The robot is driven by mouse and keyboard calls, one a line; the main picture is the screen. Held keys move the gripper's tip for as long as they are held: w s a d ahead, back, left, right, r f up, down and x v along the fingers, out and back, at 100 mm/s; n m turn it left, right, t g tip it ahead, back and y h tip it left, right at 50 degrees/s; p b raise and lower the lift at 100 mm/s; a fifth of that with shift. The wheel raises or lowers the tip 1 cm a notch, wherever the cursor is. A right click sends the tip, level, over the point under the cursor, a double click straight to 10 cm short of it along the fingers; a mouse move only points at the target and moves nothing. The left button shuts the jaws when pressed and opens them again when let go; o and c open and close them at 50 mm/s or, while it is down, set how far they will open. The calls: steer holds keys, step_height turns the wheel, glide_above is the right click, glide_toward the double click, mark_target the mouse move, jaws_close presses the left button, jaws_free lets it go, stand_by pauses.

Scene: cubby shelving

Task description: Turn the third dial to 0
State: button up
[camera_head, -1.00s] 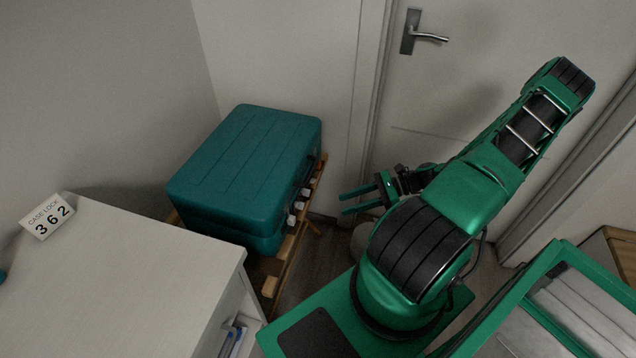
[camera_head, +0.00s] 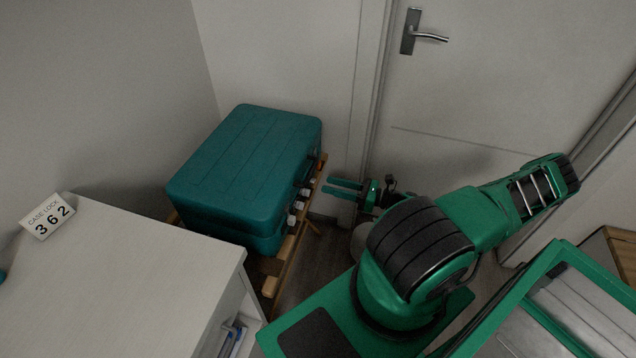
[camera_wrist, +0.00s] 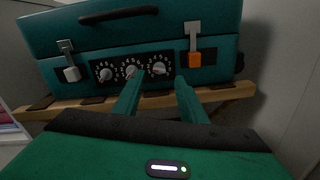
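A teal case (camera_head: 245,165) lies on a low wooden stand; its front faces my gripper (camera_head: 330,185). In the wrist view, the case front (camera_wrist: 225,35) carries a black panel with three numbered dials in a row. The third dial from the left (camera_wrist: 158,68) shows between my gripper's fingertips (camera_wrist: 158,81); the second dial (camera_wrist: 131,71) is just left of it and the first dial (camera_wrist: 104,75) further left. The dial settings are too small to read surely. My gripper is open and empty, pointing at the panel, apart from the case in the head view.
A white latch (camera_wrist: 71,73) and an orange latch (camera_wrist: 194,58) flank the panel. The wooden stand's rail (camera_wrist: 225,94) runs below. A card (camera_head: 47,217) reading "CASE LOCK 3 6 2" stands on a white cabinet (camera_head: 130,275). A door (camera_head: 470,90) is behind my arm.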

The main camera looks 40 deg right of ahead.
mark_target(312, 180)
steer(key=shift+x, duration=2.7)
steer(key=shift+c, duration=0.3)
jaws_close()
